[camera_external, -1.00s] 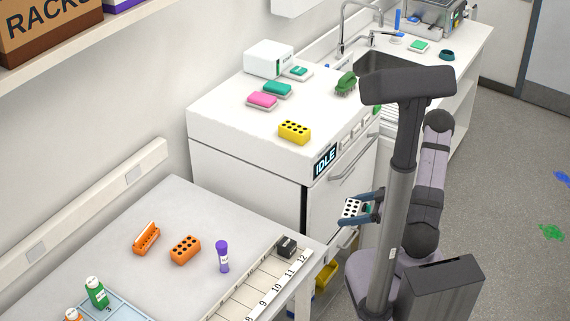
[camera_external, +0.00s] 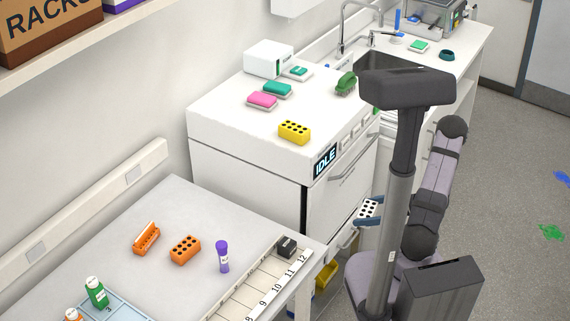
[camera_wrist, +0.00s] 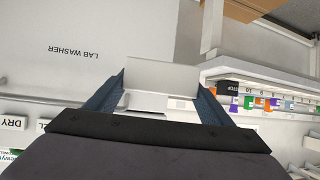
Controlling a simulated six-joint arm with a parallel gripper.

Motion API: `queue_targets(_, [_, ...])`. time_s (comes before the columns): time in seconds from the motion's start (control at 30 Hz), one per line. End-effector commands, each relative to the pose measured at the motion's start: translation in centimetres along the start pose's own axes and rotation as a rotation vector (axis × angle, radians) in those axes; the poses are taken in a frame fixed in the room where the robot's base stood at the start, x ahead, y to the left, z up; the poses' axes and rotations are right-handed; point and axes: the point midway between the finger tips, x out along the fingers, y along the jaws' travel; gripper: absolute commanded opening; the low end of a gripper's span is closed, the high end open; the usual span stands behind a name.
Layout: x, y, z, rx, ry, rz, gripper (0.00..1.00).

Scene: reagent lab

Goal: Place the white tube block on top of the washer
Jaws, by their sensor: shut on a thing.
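The white tube block (camera_external: 368,208) with dark holes is held in my gripper (camera_external: 368,213), in front of the washer and below its top. My column hides part of the gripper. In the wrist view the block (camera_wrist: 160,76) sits between the two blue fingers of my gripper (camera_wrist: 160,84). The washer (camera_external: 245,165) is a white cabinet with an IDLE display on its front. Its top bears a yellow block (camera_external: 294,132), a pink rack (camera_external: 262,101), a teal rack (camera_external: 277,90) and a green item (camera_external: 346,83).
A table (camera_external: 200,217) at lower left holds two orange racks (camera_external: 185,250), a purple-capped tube (camera_external: 222,257) and a numbered strip (camera_external: 262,284). A white box (camera_external: 269,59) stands at the washer's back. The front-left part of the washer top is clear.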

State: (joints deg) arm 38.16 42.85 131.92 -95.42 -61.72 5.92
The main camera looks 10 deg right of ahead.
Motion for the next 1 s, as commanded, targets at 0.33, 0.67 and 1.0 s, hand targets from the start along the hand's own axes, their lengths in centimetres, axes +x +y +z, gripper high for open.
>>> queue_targets(0.33, [-0.4, 0.1, -0.8, -0.003, 0.001, 0.001, 0.45])
queue_targets(0.67, [-3.3, 0.1, -6.1, -0.011, 0.001, 0.005, 0.45])
queue_targets(1.0, [-8.2, 0.1, -15.1, -0.015, 0.0, 0.006, 0.45])
